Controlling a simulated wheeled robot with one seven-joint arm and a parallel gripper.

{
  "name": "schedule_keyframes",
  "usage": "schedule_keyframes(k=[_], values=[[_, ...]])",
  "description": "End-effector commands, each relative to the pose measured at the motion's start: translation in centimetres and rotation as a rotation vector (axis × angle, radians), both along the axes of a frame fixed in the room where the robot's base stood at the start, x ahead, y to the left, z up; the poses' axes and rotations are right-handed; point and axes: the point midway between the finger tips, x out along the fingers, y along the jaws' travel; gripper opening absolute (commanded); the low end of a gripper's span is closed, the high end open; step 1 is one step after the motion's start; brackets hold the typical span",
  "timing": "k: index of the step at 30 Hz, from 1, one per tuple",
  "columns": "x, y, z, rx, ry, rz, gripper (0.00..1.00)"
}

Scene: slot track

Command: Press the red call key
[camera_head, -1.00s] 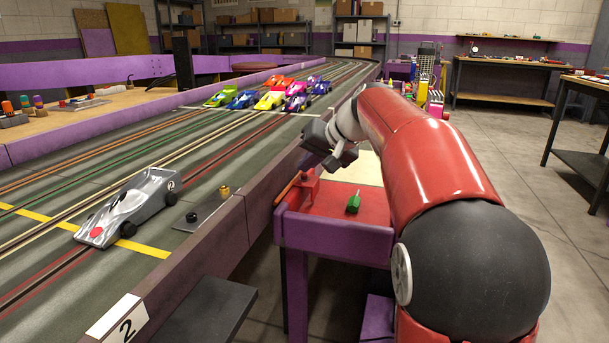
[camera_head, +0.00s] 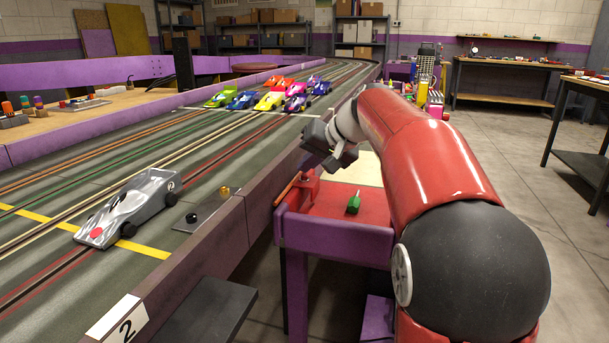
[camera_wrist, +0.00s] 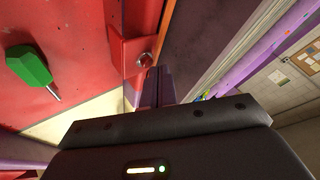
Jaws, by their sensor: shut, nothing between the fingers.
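My gripper (camera_head: 338,160) is shut and empty above the small red-topped table beside the track. In the head view, a red block (camera_head: 307,188) with a thin orange bar stands at that table's left edge, just below my gripper. The dark gripper body fills the bottom of the wrist view.
A green-handled tool (camera_head: 353,203) lies on the red tabletop (camera_head: 330,205). The purple-and-brown track wall (camera_head: 225,225) runs along the left. A silver car (camera_head: 130,208) stands on the track, near a plate with a black knob (camera_head: 191,218) and an amber lamp (camera_head: 224,191).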

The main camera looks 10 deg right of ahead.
Motion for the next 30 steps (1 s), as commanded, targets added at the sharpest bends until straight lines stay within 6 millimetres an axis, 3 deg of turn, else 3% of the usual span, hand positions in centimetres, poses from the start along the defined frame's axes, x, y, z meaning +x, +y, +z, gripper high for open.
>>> schedule_keyframes(k=[30], values=[[-0.02, 0.00, -0.92, 0.000, 0.001, 0.001, 0.00]])
